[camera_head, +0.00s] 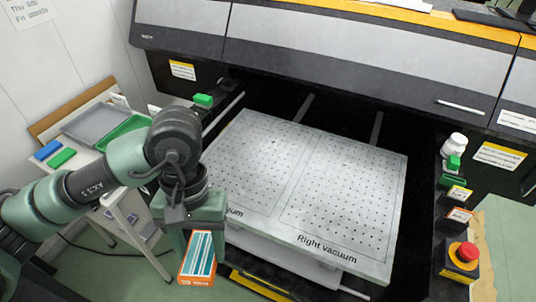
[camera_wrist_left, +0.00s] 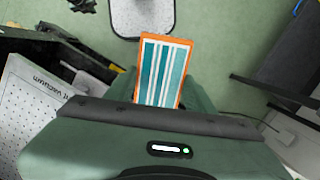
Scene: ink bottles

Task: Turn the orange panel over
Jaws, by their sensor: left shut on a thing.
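The orange panel (camera_head: 198,258) has an orange rim and a face with teal and white stripes. In the head view it hangs under my left gripper (camera_head: 196,232), at the front left of the printer's flat bed. My left gripper is shut on the panel. In the left wrist view the striped face of the panel (camera_wrist_left: 161,72) shows beyond the green gripper body, which hides its near end; the fingertips are hidden there. The panel is held clear of the bed. My right gripper is not in view.
The perforated vacuum bed (camera_head: 340,200) lies bare inside the dark printer. A side table at left holds a grey tray (camera_head: 88,122), a green tray (camera_head: 122,133) and blue and green blocks. A red emergency button (camera_head: 466,252) stands at the front right.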

